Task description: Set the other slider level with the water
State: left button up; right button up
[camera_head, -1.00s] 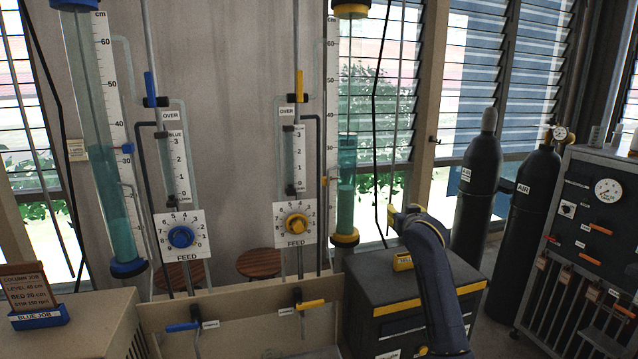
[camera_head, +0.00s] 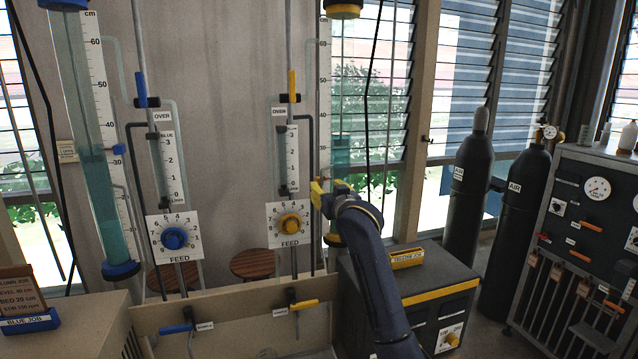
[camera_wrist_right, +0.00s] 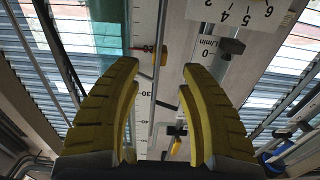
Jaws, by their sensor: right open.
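The blue-capped column (camera_head: 97,200) at left holds teal water, and its blue slider (camera_head: 118,149) sits on the scale about level with the water top. The yellow-capped column (camera_head: 341,150) also holds teal water, with its top a little above my right gripper (camera_head: 322,190). That gripper is open and in front of this column's scale (camera_head: 324,80), hiding the part behind it. In the right wrist view, a small yellow and red piece (camera_wrist_right: 149,49), likely this column's slider, shows beyond the open fingers (camera_wrist_right: 157,95). It is apart from them. My left gripper is not in view.
Feed panels with a blue knob (camera_head: 174,238) and a yellow knob (camera_head: 290,223) stand between the columns. A job card (camera_head: 20,291) stands at left; gas cylinders (camera_head: 468,200) stand at right.

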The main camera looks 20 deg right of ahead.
aim_at(320, 183)
jog(key=shift+w, duration=2.55)
jog(key=shift+w, duration=0.1)
jog(key=shift+w, duration=0.8)
grip_shut()
